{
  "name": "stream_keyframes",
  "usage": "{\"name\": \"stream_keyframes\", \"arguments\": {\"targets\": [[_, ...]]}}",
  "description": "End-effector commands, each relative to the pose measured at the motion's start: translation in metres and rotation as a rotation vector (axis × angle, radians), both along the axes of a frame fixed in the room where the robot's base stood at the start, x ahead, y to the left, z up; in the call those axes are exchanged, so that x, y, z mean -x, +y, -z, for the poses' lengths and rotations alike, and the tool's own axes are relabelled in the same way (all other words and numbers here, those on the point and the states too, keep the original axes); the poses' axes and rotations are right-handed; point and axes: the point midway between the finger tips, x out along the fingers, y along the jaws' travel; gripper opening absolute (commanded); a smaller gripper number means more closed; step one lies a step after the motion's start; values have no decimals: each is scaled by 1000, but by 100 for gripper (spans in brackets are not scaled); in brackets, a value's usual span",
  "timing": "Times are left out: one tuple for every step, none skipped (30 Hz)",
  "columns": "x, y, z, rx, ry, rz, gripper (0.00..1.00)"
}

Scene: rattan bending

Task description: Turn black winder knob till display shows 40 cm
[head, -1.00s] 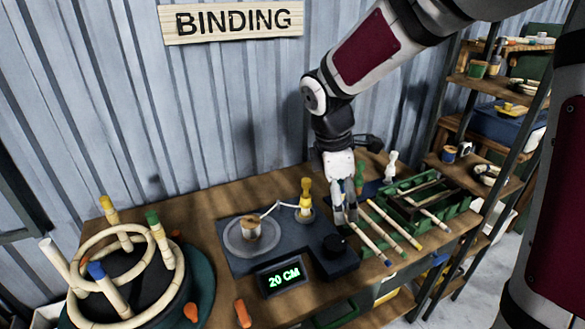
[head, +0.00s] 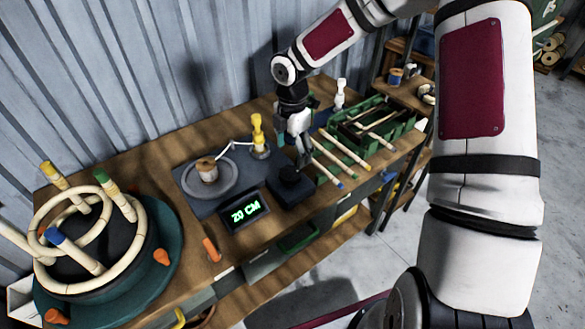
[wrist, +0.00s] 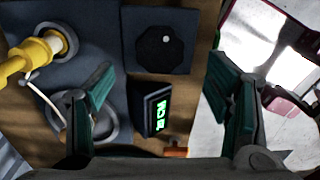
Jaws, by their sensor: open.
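The black winder knob (head: 289,175) sits on a dark block at the front right of the winder plate (head: 183,175). In the wrist view the knob (wrist: 160,42) is a dark many-sided disc with a white dot. The display (head: 246,212) reads 20 CM in green; it also shows in the wrist view (wrist: 163,115). My gripper (head: 303,160) is just above and behind the knob, pointing down. The knob lies ahead of the fingertips; I cannot tell the exact gap.
A yellow post (head: 257,134) and a spool (head: 207,170) stand left of my gripper. Rattan sticks (head: 340,150) and a green rack (head: 385,125) lie to the right. A round bending form (head: 95,245) fills the left end. An orange peg (head: 211,249) lies near the front edge.

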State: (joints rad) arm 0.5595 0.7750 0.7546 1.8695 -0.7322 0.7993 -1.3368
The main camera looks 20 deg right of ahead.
Motion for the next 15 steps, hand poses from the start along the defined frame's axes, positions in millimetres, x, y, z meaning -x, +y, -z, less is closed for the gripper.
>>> {"name": "stream_keyframes", "arguments": {"targets": [[1,1,11,-2,4,-3,72],[1,1,17,-2,3,-2,72],[2,1,25,-1,5,-1,72],[1,1,30,-1,4,-2,72],[1,1,36,-2,3,-1,72],[1,1,43,-1,4,-1,72],[1,1,47,-1,4,-2,72],[1,1,52,-1,3,-1,72],[1,1,57,-2,2,0,72],[0,1,60,-1,1,0,72],[0,1,63,-1,1,0,72],[0,1,67,-1,1,0,72],[0,0,70,-1,1,0,72],[0,0,71,0,1,0,72],[0,0,73,0,0,1,72]]}}
